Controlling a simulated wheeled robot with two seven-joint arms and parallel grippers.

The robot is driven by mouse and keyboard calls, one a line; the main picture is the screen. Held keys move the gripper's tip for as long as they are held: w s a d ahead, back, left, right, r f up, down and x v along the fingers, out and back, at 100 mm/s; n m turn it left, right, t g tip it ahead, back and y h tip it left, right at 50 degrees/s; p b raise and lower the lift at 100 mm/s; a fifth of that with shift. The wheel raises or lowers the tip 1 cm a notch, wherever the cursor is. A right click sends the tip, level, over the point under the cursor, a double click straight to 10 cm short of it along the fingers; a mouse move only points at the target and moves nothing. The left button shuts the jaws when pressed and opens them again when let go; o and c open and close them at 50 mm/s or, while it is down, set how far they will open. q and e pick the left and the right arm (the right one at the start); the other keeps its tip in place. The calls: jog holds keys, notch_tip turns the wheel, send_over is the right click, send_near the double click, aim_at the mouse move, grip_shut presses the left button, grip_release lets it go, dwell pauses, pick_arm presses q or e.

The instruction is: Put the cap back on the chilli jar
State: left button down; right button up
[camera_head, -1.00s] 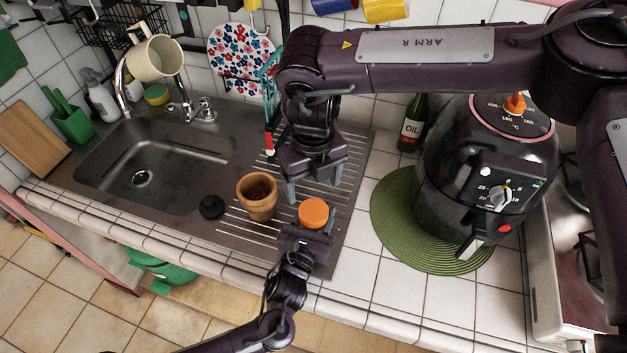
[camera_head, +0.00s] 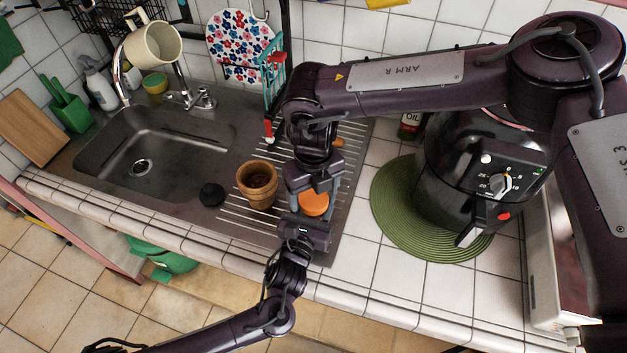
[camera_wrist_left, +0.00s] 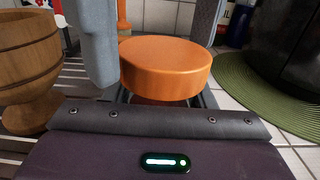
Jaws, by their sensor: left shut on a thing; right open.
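An orange round cap (camera_head: 314,205) sits level at the front right of the ribbed drainboard; it also fills the middle of the left wrist view (camera_wrist_left: 166,66). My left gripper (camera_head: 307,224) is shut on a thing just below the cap. That thing, likely the chilli jar, is hidden under it, so I cannot tell how the cap sits. My right gripper (camera_head: 313,193) points down from above, open, with one grey finger on each side of the cap. In the left wrist view a gap shows beside the right-hand finger; contact on the left is unclear.
A wooden pot (camera_head: 258,186) with dark contents stands close on the left. A round black piece (camera_head: 212,194) lies beside the sink (camera_head: 150,165). A black air fryer (camera_head: 480,180) stands on a green mat (camera_head: 391,226) to the right. White tiles in front of it are clear.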

jog(key=shift+f, duration=0.3)
jog(key=c, duration=1)
jog(key=m, duration=0.8)
jog(key=shift+m, duration=0.3)
jog(key=o, duration=1.2)
jog(key=shift+c, duration=0.2)
